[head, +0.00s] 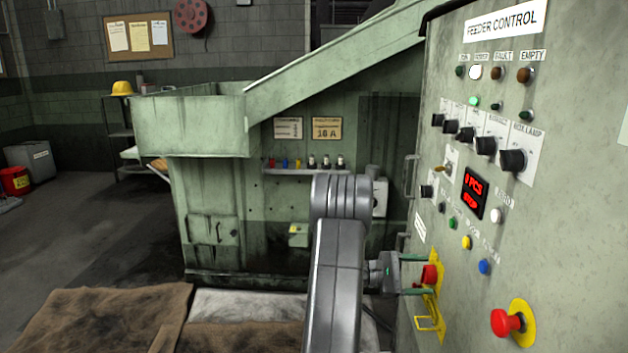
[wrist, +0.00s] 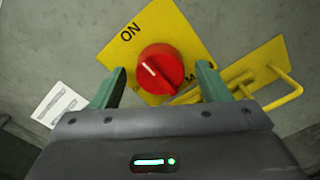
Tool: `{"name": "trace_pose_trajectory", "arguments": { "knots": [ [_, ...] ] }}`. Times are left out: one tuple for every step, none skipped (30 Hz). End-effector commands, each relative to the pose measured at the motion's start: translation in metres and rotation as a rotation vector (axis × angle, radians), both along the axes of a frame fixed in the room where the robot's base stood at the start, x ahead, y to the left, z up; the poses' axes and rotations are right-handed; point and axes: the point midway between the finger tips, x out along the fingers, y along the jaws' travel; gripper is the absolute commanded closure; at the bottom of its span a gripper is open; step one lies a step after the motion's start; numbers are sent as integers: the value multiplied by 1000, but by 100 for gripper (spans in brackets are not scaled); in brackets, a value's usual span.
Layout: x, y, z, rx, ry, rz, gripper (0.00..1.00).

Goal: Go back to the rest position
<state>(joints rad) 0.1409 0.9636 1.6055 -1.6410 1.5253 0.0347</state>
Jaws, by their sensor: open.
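My gripper (head: 420,275) is at the lower left of the feeder control panel (head: 590,190), in front of a red rotary switch (head: 430,274). In the wrist view the red switch (wrist: 160,70) sits on a yellow plate (wrist: 185,30) marked ON. The white line on its knob points to the upper left, roughly toward ON. The green fingers of my gripper (wrist: 162,84) are apart, one on each side of the knob, with gaps visible. Whether the fingertips reach past the knob's face I cannot tell. Part of the lower plate lettering is hidden.
A yellow hasp (head: 428,322) sticks out below the switch; its bars (wrist: 285,88) are close to the right finger. A red emergency button (head: 507,322) protrudes at the lower right. The green machine (head: 205,215) stands behind. Open floor (head: 80,250) lies to the left.

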Motion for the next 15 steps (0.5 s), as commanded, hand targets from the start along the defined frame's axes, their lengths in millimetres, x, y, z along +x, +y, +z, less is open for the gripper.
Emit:
{"name": "trace_pose_trajectory", "arguments": {
  "knots": [
    [0, 0, 5, 2, 36, 0, 31],
    [0, 0, 5, 3, 57, 0, 31],
    [0, 0, 5, 5, 87, 0, 31],
    [0, 0, 5, 6, 110, 0, 31],
    [0, 0, 5, 8, 132, 0, 31],
    [0, 0, 5, 9, 163, 0, 31],
    [0, 0, 5, 11, 185, 0, 31],
    [0, 0, 5, 12, 208, 0, 31],
    [0, 0, 5, 14, 239, 0, 31],
    [0, 0, 5, 15, 261, 0, 31],
    [0, 0, 5, 16, 286, 0, 31],
    [0, 0, 5, 18, 316, 0, 31],
    [0, 0, 5, 19, 338, 0, 31],
    [0, 0, 5, 21, 363, 0, 31],
    [0, 0, 4, 23, 394, 0, 31]
  ]
}}
